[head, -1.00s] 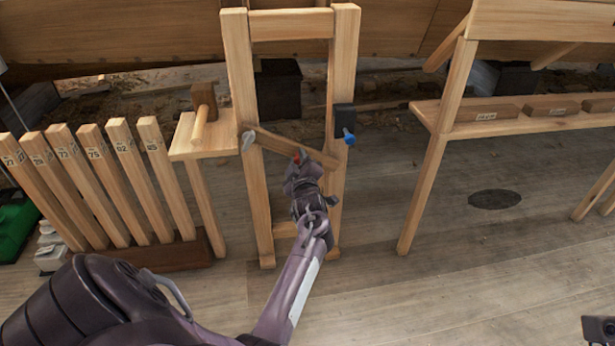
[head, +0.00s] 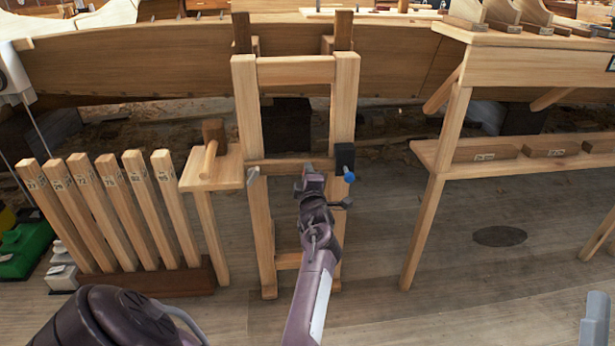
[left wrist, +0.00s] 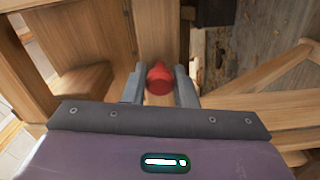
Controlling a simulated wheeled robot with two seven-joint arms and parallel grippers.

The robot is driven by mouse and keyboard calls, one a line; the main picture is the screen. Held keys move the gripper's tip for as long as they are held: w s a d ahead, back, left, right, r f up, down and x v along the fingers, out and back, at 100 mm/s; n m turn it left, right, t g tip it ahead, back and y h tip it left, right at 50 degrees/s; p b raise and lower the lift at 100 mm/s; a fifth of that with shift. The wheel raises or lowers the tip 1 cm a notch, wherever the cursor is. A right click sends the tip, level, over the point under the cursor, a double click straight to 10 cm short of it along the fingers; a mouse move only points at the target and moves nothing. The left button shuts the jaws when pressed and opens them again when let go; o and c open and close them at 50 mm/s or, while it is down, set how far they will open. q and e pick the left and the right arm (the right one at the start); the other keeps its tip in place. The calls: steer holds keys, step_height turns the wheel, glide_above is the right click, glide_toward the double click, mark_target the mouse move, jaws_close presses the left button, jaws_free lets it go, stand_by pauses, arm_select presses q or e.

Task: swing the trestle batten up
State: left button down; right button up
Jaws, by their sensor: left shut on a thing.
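The trestle batten (head: 278,167) is a brown wooden bar spanning the trestle's two posts, close to level in the head view. Its left end lies by a grey fitting (head: 252,175) on the left post. Its right end is near the black block (head: 345,156) with a blue knob (head: 349,176) on the right post; whether they touch is unclear. My left gripper (head: 311,174) is in front of the batten. In the left wrist view its fingers (left wrist: 160,88) are shut around a red knob (left wrist: 159,74). A grey part of my right gripper (head: 597,312) seems to show at the lower right edge.
A small stand with a mallet (head: 211,146) is left of the trestle, beside a rack of numbered wooden posts (head: 110,190). A wooden bench (head: 440,155) with blocks on its shelf stands right. The floor between trestle and bench is clear.

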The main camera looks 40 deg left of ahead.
arm_select(q)
steer(key=shift+r, duration=0.25)
arm_select(e)
steer(key=shift+f, duration=0.1)
arm_select(q)
steer(key=c, duration=1.6)
jaws_free()
steer(key=shift+a, duration=0.1)
steer(key=o, duration=0.4)
steer(key=shift+f, duration=0.15)
arm_select(e)
steer(key=shift+w, duration=0.1)
